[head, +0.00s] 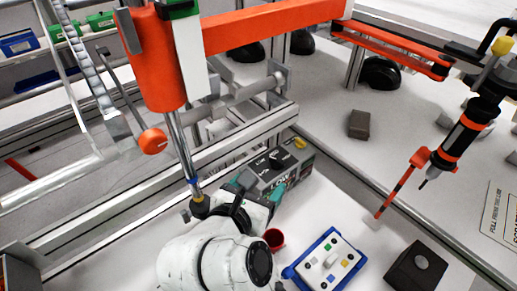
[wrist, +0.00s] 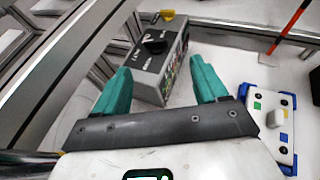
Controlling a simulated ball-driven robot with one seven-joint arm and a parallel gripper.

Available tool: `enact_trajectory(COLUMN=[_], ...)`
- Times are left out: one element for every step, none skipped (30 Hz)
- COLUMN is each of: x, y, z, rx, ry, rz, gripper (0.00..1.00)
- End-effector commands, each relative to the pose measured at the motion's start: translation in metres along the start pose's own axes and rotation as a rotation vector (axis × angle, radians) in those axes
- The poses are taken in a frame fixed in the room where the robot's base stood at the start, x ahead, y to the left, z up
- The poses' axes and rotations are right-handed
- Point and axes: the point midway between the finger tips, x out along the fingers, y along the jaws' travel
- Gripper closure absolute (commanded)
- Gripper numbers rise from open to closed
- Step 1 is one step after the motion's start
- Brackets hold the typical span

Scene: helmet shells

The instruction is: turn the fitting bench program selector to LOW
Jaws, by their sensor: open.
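The program selector is a grey box (head: 270,171) with a dark top panel, standing on the white bench beside a metal rail. It also shows in the wrist view (wrist: 147,68). A black knob (wrist: 155,43) sits on its top panel, with small white markings around it. The word LOW shows on the box's front edge in the head view. Which marking the knob points to cannot be told. My gripper (wrist: 161,85) has teal fingers, spread open and empty. In the wrist view the fingertips are on either side of the box's near part, with the knob beyond them.
A white and blue panel with coloured blocks (head: 325,262) lies right of my gripper. A red cup (head: 273,238) and a dark box with a round button (head: 416,268) are nearby. Metal rails run along the left. A hanging black and orange tool (head: 467,132) is at right.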

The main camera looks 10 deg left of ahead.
Motion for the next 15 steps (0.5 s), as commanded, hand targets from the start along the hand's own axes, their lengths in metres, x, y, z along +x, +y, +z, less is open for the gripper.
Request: enact_trajectory(x=[-0.001,-0.001,0.0,0.002,0.004,0.007,0.011,0.015,0.021,0.026,0.032,0.039,0.045,0.05,0.058], y=[0.001,0.001,0.001,0.002,0.002,0.002,0.001,0.001,0.001,0.0,0.001,0.001,0.001,0.001,0.001], z=[-0.001,-0.002,-0.002,-0.002,-0.002,-0.001,-0.001,-0.001,-0.001,-0.001,-0.001,-0.001,-0.001,-0.001,-0.001], rx=[0.001,0.002,0.002,0.002,0.002,0.002,0.002,0.001,0.002,0.002,0.002,0.002,0.002,0.001,0.002], ry=[0.007,0.01,0.013,0.014,0.014,0.013,0.013,0.014,0.013,0.014,0.014,0.014,0.013,0.014,0.014], rz=[0.001,0.002,0.002,0.002,0.002,0.001,0.0,-0.001,-0.001,-0.002,-0.001,-0.001,-0.001,-0.002,-0.001], gripper=[0.28,0.28,0.28,0.28,0.28,0.28,0.28,0.28,0.28,0.28,0.28,0.28,0.28,0.28,0.28])
